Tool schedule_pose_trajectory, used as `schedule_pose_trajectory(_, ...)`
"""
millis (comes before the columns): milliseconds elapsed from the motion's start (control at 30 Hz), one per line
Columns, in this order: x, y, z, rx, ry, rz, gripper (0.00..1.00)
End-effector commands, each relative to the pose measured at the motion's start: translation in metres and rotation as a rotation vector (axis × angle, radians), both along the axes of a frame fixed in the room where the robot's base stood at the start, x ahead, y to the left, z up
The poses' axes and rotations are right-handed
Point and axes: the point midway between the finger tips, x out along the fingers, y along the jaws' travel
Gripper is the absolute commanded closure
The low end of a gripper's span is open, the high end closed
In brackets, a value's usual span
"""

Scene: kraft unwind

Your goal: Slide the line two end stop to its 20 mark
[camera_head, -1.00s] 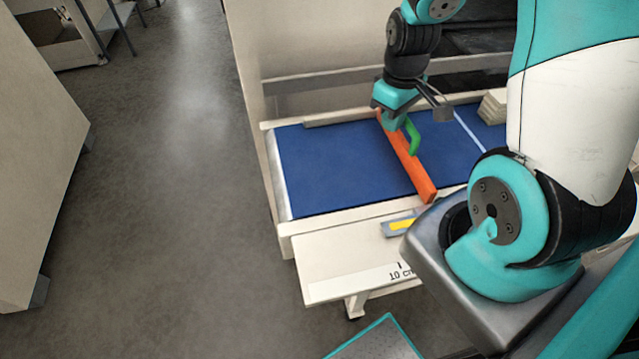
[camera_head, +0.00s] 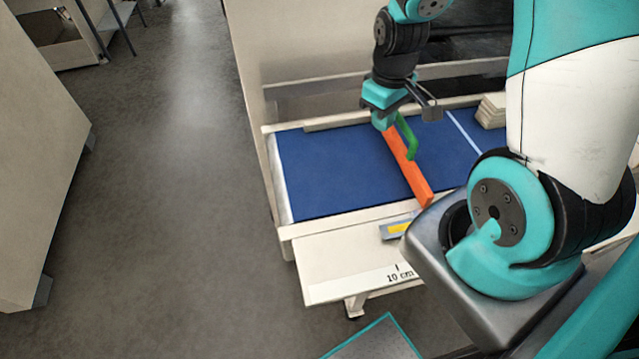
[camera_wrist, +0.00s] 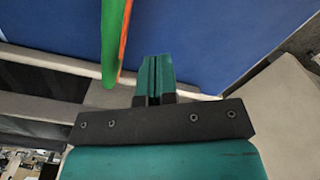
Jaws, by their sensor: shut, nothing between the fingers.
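The end stop is an orange bar (camera_head: 411,172) with a green handle (camera_head: 410,141), lying across the blue belt (camera_head: 335,170). My gripper (camera_head: 382,123) is shut and empty at the bar's far end, left of the handle in the head view. In the wrist view its closed fingers (camera_wrist: 156,80) stand beside the green handle (camera_wrist: 110,40) and the orange edge, with a narrow gap in the picture; contact cannot be told. A scale strip (camera_head: 370,285) on the front ledge reads "10 cm". The 20 mark is not visible; my arm covers the ledge further right.
A grey plate with a yellow patch (camera_head: 399,228) sits at the belt's front edge near the bar. A pale line (camera_head: 466,132) crosses the belt to the right. Stacked beige blocks (camera_head: 492,109) stand at the back right. The belt left of the bar is clear.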

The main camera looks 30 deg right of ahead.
Motion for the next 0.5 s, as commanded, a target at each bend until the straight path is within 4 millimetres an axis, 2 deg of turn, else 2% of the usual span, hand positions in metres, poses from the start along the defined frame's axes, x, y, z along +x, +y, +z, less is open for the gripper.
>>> schedule_pose_trajectory(33, 0.000, 0.000, 0.009, 0.000, 0.000, 0.000, 1.00)
schedule_pose_trajectory(500, 0.000, 0.000, 0.049, 0.000, 0.000, 0.000, 1.00)
